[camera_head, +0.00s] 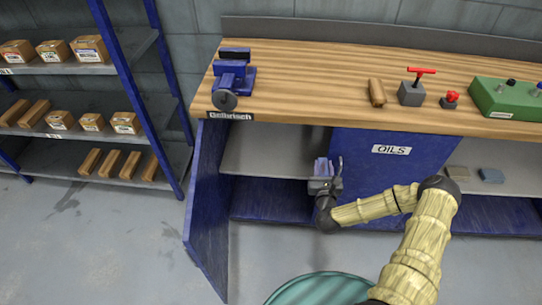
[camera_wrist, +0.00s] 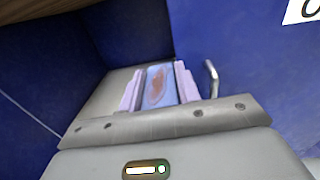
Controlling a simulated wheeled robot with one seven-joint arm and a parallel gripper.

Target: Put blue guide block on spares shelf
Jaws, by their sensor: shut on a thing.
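My gripper (camera_head: 322,166) is shut on a light blue block (camera_wrist: 157,86), which has a reddish-brown patch on its face. The two pale lilac fingers stand on either side of the block in the wrist view. In the head view the gripper is at the open left compartment under the bench, by the left edge of the blue panel marked OILS (camera_head: 391,150). A grey shelf (camera_head: 265,150) runs inside that compartment; it also shows behind the block in the wrist view (camera_wrist: 115,88). No spares label is readable, so I cannot tell which shelf is meant.
An open blue door (camera_head: 207,205) hangs at the compartment's left. A metal handle (camera_wrist: 210,78) stands close right of the fingers. A blue-grey block (camera_head: 491,175) lies on the right under-bench shelf. A rack (camera_head: 75,68) with boxes stands left. A teal round object (camera_head: 320,288) is in front.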

